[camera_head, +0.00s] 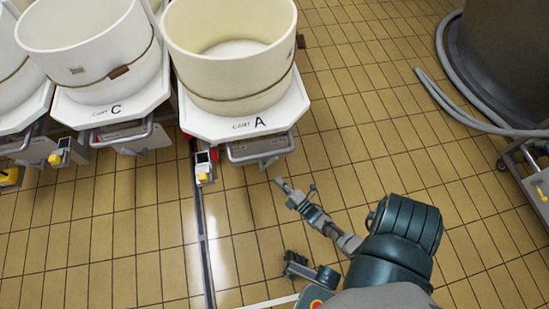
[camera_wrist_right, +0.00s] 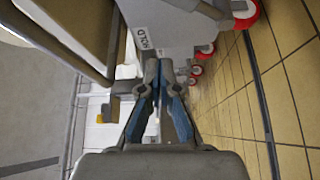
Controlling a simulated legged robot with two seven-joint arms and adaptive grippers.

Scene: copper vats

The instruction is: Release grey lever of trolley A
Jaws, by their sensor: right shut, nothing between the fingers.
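Trolley A (camera_head: 208,123) stands at top centre in the head view, a white octagonal top marked "CART A" under a cream vat. A grey bar-shaped lever (camera_head: 262,150) hangs below its front edge. My right gripper (camera_head: 280,182) points at the trolley's front from below right, apart from the bar. In the right wrist view its blue-sided fingers (camera_wrist_right: 158,70) are shut and empty. A grey bar (camera_wrist_right: 68,38) and a panel marked "HOLD" (camera_wrist_right: 146,34) lie beyond the fingertips. A dark claw-like part (camera_head: 296,264), perhaps my left gripper, shows lower down; its jaw state is unclear.
Trolley C (camera_head: 72,112) stands left of trolley A. A white box with a yellow part (camera_head: 204,170) sits beside trolley A's front left. A dark vat with a grey hose (camera_head: 462,95) is at upper right. Red wheels (camera_wrist_right: 246,14) show in the wrist view. Tiled floor (camera_head: 100,240) is clear ahead.

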